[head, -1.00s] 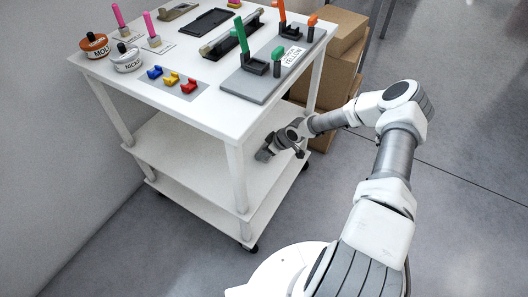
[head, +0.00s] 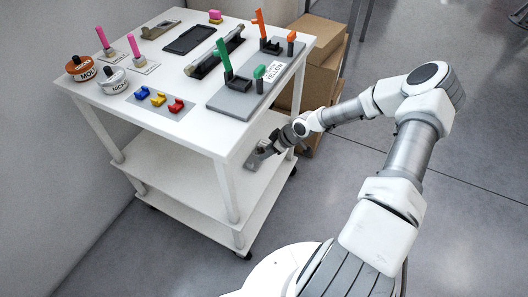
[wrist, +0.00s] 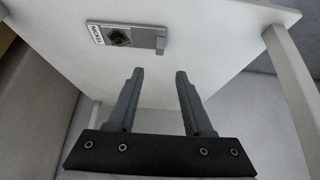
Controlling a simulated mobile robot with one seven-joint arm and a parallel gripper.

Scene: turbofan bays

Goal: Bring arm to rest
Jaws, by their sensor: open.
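My arm reaches in from the lower right in the head view, bent at the elbow. My gripper (head: 259,153) is at the right side of the white cart, below its top and over the middle shelf (head: 170,160). In the wrist view my gripper (wrist: 159,75) has two dark fingers spread apart with nothing between them. Beyond the fingertips a grey plate (wrist: 145,38) labelled NICKEL, with a small dark socket, lies on a white surface. The fingertips look apart from the plate.
Cardboard boxes (head: 308,70) stand behind the cart's right side. Open floor (head: 480,140) lies to the right.

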